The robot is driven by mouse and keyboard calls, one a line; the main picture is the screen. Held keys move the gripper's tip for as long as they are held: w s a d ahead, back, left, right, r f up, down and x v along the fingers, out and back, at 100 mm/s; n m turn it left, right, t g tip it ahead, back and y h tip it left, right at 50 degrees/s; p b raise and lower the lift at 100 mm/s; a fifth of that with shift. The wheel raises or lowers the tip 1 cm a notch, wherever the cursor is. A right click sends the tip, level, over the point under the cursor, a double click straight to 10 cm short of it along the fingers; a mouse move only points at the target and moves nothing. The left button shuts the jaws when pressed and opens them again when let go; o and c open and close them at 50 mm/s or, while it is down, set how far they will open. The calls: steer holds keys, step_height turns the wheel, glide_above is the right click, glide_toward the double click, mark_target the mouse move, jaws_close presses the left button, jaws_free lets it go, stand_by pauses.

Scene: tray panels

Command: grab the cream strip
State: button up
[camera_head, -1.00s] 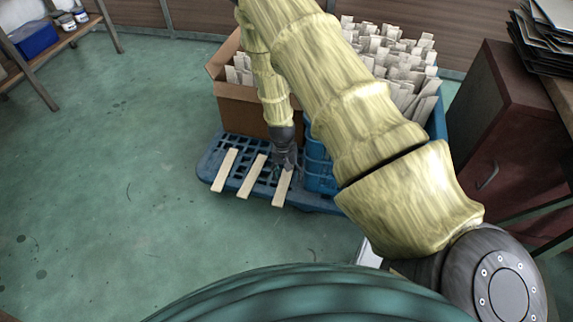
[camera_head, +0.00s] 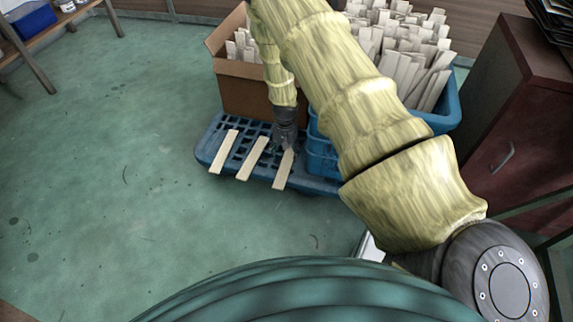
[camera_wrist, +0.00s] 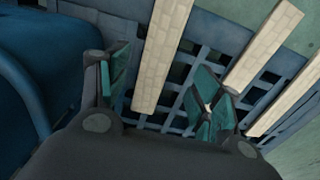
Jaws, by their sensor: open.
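Three cream strips lie apart and slanted on a blue slatted pallet (camera_head: 204,150): a left strip (camera_head: 224,152), a middle strip (camera_head: 252,158) and a right strip (camera_head: 284,172). My gripper (camera_head: 287,143) is over the far end of the right strip. In the wrist view, my open gripper (camera_wrist: 160,88) has one dark, teal-padded finger on each side of the nearest strip (camera_wrist: 163,48). The fingers look apart from that strip. Two more strips, a middle one (camera_wrist: 264,45) and a far one (camera_wrist: 286,104), lie to the right. Fingertip height above the pallet cannot be told.
A blue crate (camera_head: 322,160) full of pale strips stands right of my gripper, close to it. A cardboard box (camera_head: 250,98) with more strips stands behind. A dark red cabinet (camera_head: 510,130) is at the right. The green floor (camera_head: 110,190) at left is clear.

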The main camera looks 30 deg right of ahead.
mark_target(286, 164)
steer(key=shift+s+f+b, duration=0.2)
steer(key=shift+f+b, duration=1.25)
steer(key=shift+f, duration=1.25)
steer(key=shift+c, duration=0.2)
steer(key=c, duration=0.9)
